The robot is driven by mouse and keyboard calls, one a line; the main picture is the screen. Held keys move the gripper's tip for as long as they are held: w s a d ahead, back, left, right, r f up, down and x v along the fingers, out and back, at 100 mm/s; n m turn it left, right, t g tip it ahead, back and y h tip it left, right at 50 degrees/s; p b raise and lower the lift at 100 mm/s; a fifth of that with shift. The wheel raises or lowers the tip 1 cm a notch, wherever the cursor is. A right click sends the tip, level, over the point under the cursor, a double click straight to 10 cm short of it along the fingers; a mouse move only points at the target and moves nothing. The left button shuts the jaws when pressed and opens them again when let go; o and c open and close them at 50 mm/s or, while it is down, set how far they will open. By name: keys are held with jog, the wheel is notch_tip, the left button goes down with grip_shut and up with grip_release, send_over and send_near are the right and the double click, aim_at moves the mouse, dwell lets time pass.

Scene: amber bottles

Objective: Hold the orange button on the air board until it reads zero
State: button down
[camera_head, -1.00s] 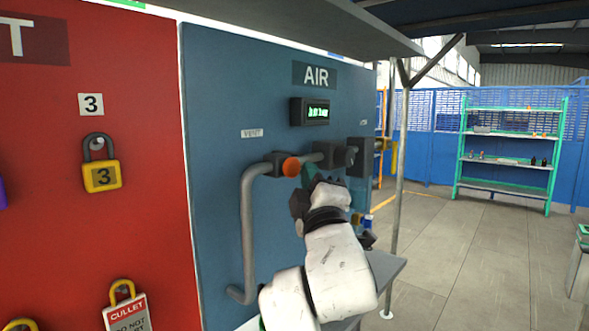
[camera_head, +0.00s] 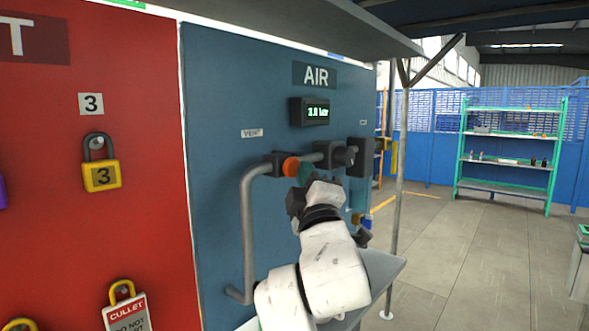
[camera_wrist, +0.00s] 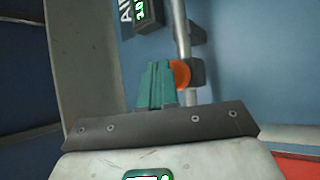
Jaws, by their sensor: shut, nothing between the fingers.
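The orange button (camera_head: 290,166) is a round knob on a dark block on the pipe of the blue air board (camera_head: 225,110), near the VENT label. My gripper (camera_head: 304,172) is shut and empty, its teal fingertips at the right side of the button in the head view. In the wrist view, the shut fingers (camera_wrist: 160,78) partly cover the orange button (camera_wrist: 181,73). They look against it or very close; I cannot tell whether it is pressed in. The display (camera_head: 317,112) under the AIR sign shows green digits that look like 3.0 bar.
A grey pipe (camera_head: 247,235) bends down the board left of the button. A dark valve block (camera_head: 358,158) stands to the right. A red board with a yellow padlock (camera_head: 101,175) is at left. A grey shelf (camera_head: 385,272) lies below my arm.

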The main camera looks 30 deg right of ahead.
jog(key=shift+w+a, duration=0.15)
jog(key=shift+w, duration=0.35)
dwell(0.6)
jog(key=shift+s, duration=0.2)
dwell(3.8)
jog(key=shift+s+d+p, duration=0.25)
jog(key=shift+s+p, duration=0.1)
jog(key=shift+s, duration=0.35)
jog(key=shift+s, duration=0.1)
jog(key=s+p, duration=0.1)
jog(key=s, duration=0.1)
jog(key=s+d+p, duration=0.1)
jog(key=s, duration=0.1)
jog(key=shift+s+d+p, duration=0.15)
jog(key=shift+s+p, duration=0.15)
jog(key=shift+s, duration=0.05)
